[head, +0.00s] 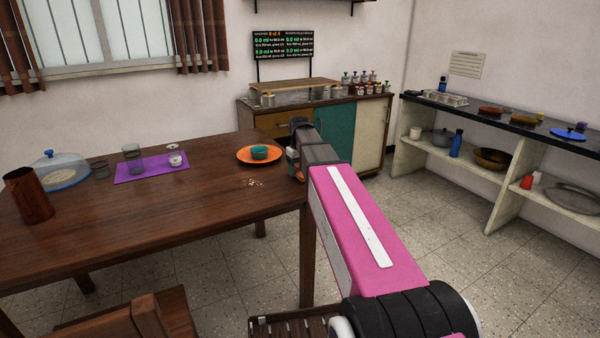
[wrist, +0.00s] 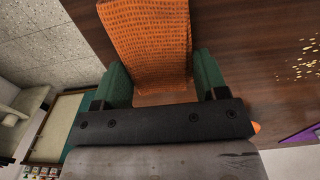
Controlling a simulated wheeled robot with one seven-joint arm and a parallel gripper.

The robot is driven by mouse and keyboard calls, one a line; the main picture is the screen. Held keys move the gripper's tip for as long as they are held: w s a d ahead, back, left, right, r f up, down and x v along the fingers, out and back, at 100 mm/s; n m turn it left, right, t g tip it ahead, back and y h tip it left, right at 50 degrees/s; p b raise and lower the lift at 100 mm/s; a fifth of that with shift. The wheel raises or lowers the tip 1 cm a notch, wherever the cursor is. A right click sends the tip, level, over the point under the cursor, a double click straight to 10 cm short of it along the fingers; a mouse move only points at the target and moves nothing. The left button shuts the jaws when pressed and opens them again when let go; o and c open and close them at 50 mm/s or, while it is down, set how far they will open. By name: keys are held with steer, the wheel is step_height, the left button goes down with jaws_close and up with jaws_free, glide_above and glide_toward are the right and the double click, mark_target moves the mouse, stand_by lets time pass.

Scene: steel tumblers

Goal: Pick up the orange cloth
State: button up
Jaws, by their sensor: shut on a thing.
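The orange cloth (wrist: 147,42) fills the upper middle of the wrist view, a textured orange piece with darker marks. My gripper (wrist: 161,78) has its green fingers on either side of the cloth and is shut on it. The cloth extends beyond the fingertips over the dark brown wood. In the head view my gripper (head: 292,163) is at the right end of the wooden table, mostly hidden by my own arm. Only a small bit of orange shows there, and I cannot tell the cloth's full shape.
A purple mat (head: 150,172) holds glasses. A brown tumbler (head: 29,195) stands far left. A cabinet (head: 335,141) is behind.

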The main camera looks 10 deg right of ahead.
mark_target(297, 169)
steer(key=r, duration=0.2)
steer(key=a+r, duration=0.1)
steer(key=r, duration=0.1)
steer(key=shift+s+a, duration=0.1)
steer(key=shift+s, duration=0.25)
steer(key=s+a+r, duration=0.4)
steer(key=a+r, duration=0.2)
steer(key=a, duration=0.3)
steer(key=shift+s+a, duration=0.15)
